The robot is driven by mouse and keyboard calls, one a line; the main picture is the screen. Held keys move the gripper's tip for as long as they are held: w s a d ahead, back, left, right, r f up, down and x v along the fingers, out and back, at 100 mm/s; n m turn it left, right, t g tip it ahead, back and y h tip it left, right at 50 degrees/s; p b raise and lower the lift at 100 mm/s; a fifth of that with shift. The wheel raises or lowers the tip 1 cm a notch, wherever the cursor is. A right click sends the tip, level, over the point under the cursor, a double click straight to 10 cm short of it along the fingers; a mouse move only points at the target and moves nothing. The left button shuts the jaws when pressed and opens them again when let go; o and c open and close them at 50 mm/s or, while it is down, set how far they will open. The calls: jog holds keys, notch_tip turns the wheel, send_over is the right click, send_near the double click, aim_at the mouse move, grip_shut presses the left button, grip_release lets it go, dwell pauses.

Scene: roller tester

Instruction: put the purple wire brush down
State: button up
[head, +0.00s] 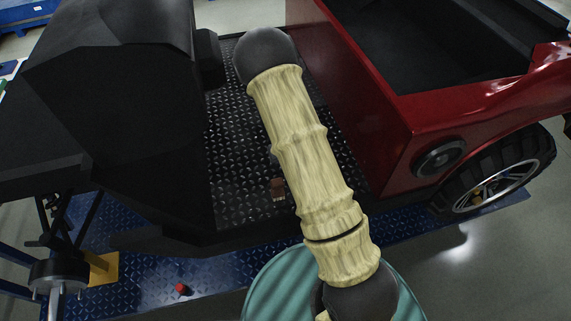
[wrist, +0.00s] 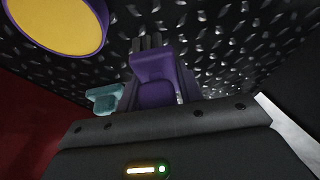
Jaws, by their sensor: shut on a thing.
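The purple wire brush (wrist: 153,72) shows in the wrist view, straight ahead of the dark gripper body, with a dark ridged part at its far end. My gripper (wrist: 155,92) is shut on it. The brush is in front of the black diamond-plate floor (wrist: 215,50); I cannot tell whether it touches the plate. The fingertips are mostly hidden behind the gripper body and the brush. In the head view my arm covers the gripper and the brush, and neither can be made out there.
A teal piece (wrist: 104,97) shows left of the brush, and a yellow disc with a purple rim (wrist: 58,22) is close at upper left. In the head view a small brown block (head: 278,187) lies on the plate between a black machine body (head: 110,100) and a red vehicle (head: 350,100).

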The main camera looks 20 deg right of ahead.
jog(key=shift+f, duration=0.1)
jog(key=shift+w+d+f, duration=0.1)
jog(key=shift+f, duration=1.9)
jog(key=shift+f, duration=0.15)
jog(key=o, duration=1)
jog(key=shift+o, duration=0.2)
jog(key=shift+r, duration=0.55)
jog(key=v, duration=1.1)
jog(key=shift+s+b, duration=0.2)
jog(key=shift+b, duration=0.1)
